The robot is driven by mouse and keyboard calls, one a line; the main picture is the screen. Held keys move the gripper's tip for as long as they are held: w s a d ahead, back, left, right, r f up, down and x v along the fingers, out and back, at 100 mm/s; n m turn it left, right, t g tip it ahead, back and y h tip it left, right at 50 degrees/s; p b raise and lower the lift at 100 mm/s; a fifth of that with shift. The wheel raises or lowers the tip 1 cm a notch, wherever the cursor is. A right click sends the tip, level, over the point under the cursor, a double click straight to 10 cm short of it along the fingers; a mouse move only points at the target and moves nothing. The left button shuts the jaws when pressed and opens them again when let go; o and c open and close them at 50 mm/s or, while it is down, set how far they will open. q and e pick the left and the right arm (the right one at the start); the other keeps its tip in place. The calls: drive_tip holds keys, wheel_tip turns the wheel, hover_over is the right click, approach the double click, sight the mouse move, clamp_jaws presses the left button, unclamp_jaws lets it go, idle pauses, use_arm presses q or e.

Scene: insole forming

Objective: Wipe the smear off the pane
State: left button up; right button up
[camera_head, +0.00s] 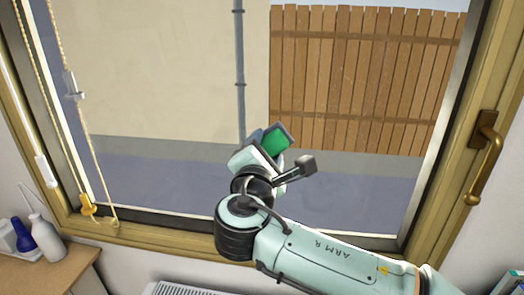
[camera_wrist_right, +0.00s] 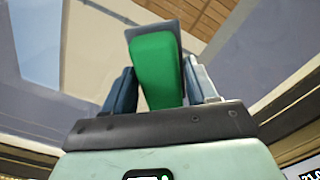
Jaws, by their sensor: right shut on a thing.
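The window pane (camera_head: 180,70) fills most of the head view, and part of it also shows in the wrist view (camera_wrist_right: 85,35). My right gripper (camera_head: 266,143) is in front of the pane, right of its middle and low. It is shut on a green block with a grey face (camera_head: 276,142), which looks like a sponge or wiping pad. In the wrist view the block (camera_wrist_right: 157,70) stands upright between the two blue-grey fingers, grey face outward. I cannot tell whether it touches the glass. I cannot make out the smear clearly. My left gripper is not in view.
A wooden frame (camera_head: 160,240) surrounds the pane, with a brass handle (camera_head: 484,165) at right. Blind cords (camera_head: 72,95) hang at left. White and blue bottles (camera_head: 47,240) stand on a wooden top (camera_head: 50,275) at lower left. A radiator (camera_head: 185,288) is below the sill.

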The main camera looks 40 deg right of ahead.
drive_tip(key=shift+b+v, duration=0.35)
drive_tip(key=shift+v, duration=2.65)
drive_tip(key=shift+w+a, duration=0.1)
drive_tip(key=v, duration=0.3)
